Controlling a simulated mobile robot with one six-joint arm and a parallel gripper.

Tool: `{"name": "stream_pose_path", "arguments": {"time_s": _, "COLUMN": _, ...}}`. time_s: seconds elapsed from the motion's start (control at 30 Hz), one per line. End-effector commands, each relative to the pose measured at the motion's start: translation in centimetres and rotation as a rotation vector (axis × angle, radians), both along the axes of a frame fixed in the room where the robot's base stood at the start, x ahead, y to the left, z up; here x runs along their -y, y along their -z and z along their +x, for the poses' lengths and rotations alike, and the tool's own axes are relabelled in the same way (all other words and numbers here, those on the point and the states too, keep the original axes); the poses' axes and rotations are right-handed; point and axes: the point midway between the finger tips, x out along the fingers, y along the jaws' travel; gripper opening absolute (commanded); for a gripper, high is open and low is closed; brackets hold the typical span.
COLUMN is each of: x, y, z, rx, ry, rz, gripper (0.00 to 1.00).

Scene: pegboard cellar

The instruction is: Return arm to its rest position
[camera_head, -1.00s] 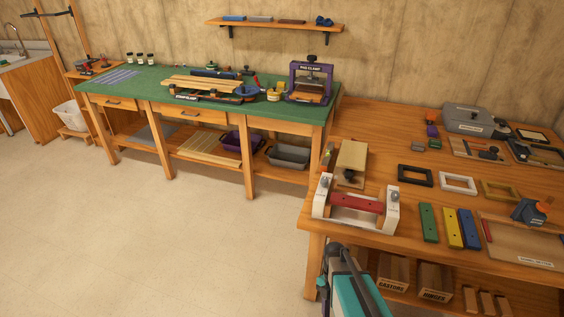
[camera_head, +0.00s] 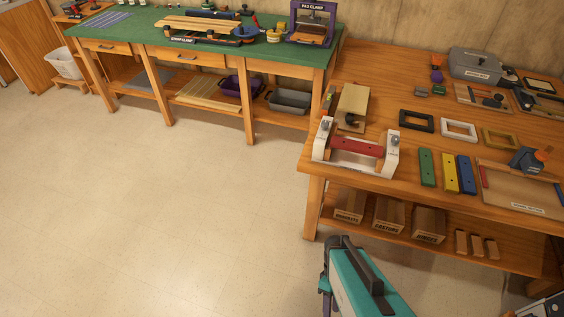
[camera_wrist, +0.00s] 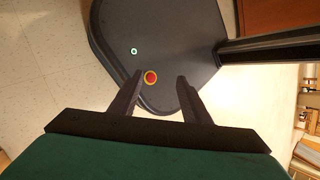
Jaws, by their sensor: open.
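My gripper (camera_wrist: 157,100) shows in the wrist view with its two dark fingers spread apart and nothing between them. Beyond the fingers is my own dark base with a red button and a small lit ring. In the head view my teal and grey arm (camera_head: 362,285) is at the bottom, in front of the wooden bench. The fingertips cannot be made out in the head view.
The wooden bench (camera_head: 320,172) on the right holds a red-barred clamp (camera_head: 356,146), frames, and coloured blocks. Labelled boxes (camera_head: 389,216) stand on its lower shelf. A green-topped bench (camera_head: 130,34) stands behind. The floor (camera_head: 170,220) at left is clear.

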Motion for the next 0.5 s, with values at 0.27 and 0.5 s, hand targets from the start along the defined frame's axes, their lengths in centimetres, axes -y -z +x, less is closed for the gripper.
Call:
{"name": "stream_pose_path", "arguments": {"time_s": 0.27, "x": 0.0, "y": 0.1, "z": 0.0, "rx": 0.049, "ry": 0.280, "rz": -0.191, "gripper": 0.43}}
{"name": "stream_pose_path", "arguments": {"time_s": 0.5, "x": 0.0, "y": 0.4, "z": 0.7, "rx": 0.090, "ry": 0.532, "rz": -0.344, "gripper": 0.43}}
